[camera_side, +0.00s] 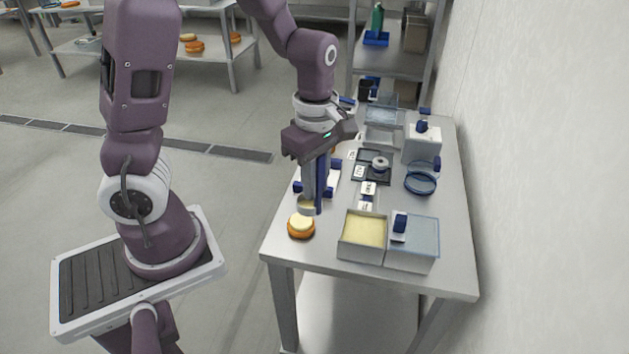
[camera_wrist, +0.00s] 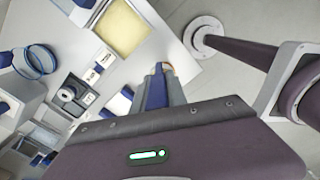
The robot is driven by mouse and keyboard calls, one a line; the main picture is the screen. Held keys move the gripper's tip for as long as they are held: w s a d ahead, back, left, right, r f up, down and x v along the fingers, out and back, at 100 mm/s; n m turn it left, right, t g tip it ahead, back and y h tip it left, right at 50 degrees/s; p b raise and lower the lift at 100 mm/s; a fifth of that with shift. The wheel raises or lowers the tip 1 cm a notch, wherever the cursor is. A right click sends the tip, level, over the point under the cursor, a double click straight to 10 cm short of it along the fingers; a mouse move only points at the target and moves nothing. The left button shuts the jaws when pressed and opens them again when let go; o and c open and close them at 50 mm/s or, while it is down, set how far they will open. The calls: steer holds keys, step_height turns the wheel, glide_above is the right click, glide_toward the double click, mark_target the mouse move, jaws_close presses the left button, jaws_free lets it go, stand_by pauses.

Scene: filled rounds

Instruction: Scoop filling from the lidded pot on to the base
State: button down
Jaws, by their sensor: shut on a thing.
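My gripper (camera_side: 314,172) points down over the table's near left part, shut on a blue-handled scoop (camera_side: 319,190). The scoop's pale, cream-coloured lower end is just above and behind the base (camera_side: 301,228), an orange-brown round with a pale top. I cannot tell whether scoop and base touch. An open square pot (camera_side: 363,258) of pale yellow filling (camera_side: 363,228) stands to the right. Beside it is a box with a clear, blue-handled lid (camera_side: 420,232). In the wrist view, my gripper (camera_wrist: 158,78) shows above the dark housing; the filling (camera_wrist: 122,25) is at top, and the base is mostly hidden.
The table (camera_side: 450,262) has small labels down its middle and a dark device (camera_side: 372,168) behind them. Blue-and-white items lie behind the scoop. The front strip is clear.

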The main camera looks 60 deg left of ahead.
mark_target(304, 204)
steer(key=shift+s+a+f+t+h, duration=0.25)
steer(key=shift+a+f+h, duration=0.3)
steer(key=shift+h, duration=0.35)
steer(key=shift+s+a+f+t+h, duration=0.1)
steer(key=shift+a+f+t+h, duration=0.15)
steer(key=shift+a+f+h, duration=0.5)
steer(key=s+a+f+t+h, duration=0.15)
steer(key=a+h, duration=0.25)
steer(key=h, duration=0.4)
step_height(304, 204, up, 6)
steer(key=d+f+y, duration=0.1)
steer(key=f+y, duration=0.1)
steer(key=w+d+f+g+y, duration=0.1)
steer(key=d+f+y, duration=0.1)
steer(key=y, duration=0.1)
steer(key=shift+w+d+f+y, duration=0.1)
steer(key=shift+w+d+y, duration=0.05)
steer(key=shift+d+y, duration=0.15)
steer(key=shift+w+d+g+y, duration=0.25)
steer(key=shift+d+y, duration=0.35)
steer(key=shift+y, duration=0.55)
steer(key=shift+w+d+r+g+y, duration=0.1)
steer(key=shift+d+r+g+y, duration=0.15)
steer(key=shift+d+r+y, duration=0.35)
steer(key=shift+w+d+r+g+y, duration=0.1)
steer(key=shift+d+r+g+y, duration=0.2)
steer(key=shift+r+y, duration=0.6)
